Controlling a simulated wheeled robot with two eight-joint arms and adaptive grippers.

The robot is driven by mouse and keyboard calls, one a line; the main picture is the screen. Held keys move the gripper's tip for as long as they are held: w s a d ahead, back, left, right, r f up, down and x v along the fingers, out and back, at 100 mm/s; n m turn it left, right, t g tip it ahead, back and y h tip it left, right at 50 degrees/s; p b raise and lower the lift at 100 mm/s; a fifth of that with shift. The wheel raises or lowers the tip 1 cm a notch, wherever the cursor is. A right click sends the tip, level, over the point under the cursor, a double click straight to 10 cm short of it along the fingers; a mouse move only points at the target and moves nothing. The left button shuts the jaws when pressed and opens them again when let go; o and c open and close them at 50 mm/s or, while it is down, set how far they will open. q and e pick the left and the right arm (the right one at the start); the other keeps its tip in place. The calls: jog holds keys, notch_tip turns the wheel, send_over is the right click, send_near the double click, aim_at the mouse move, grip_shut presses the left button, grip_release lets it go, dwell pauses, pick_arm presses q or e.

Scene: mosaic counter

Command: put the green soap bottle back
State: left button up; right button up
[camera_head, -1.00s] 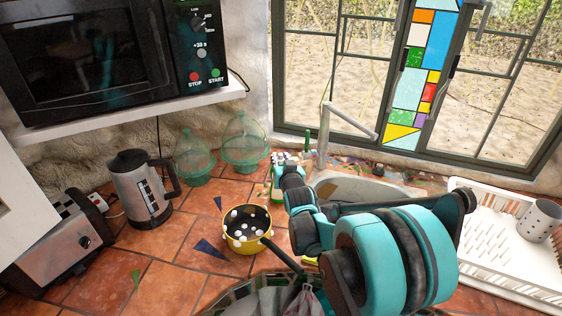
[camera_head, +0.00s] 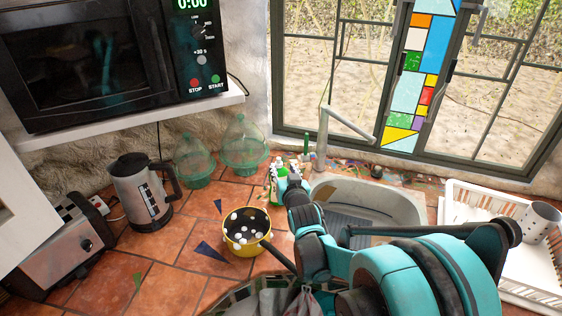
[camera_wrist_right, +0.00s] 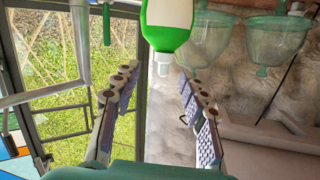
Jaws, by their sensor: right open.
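The green soap bottle (camera_head: 273,186), with a white label and pale cap, stands on the tiled counter left of the sink. My right gripper (camera_head: 284,180) is beside it and partly hides it. In the right wrist view, which is upside down, the bottle (camera_wrist_right: 166,35) shows at the top, cap pointing down the picture. There my right gripper's fingers (camera_wrist_right: 155,88) are spread wide with nothing between them, and the bottle appears just past their tips. My left gripper is not in view.
The sink (camera_head: 370,195) and tap (camera_head: 323,135) are right of the bottle. Two green glass domes (camera_head: 243,143) stand behind left. A yellow pot (camera_head: 236,250) is in front, a kettle (camera_head: 140,195) at left, a white dish rack (camera_head: 470,207) at right. A thin green item (camera_head: 307,142) stands behind.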

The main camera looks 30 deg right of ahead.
jog(key=s+a+f+n+g+y, duration=0.2)
jog(key=s+a+g, duration=0.1)
jog(key=s+a, duration=0.6)
jog(key=s+a+f+n+g+y+p, duration=0.1)
jog(key=s+a+f+n+g+y, duration=0.2)
jog(key=s+a, duration=0.7)
jog(key=s+g, duration=0.1)
jog(key=s, duration=0.3)
jog(key=shift+s+a+f+n+g, duration=0.15)
jog(key=shift+a+f+n+g, duration=0.1)
jog(key=shift+f+n+g, duration=0.05)
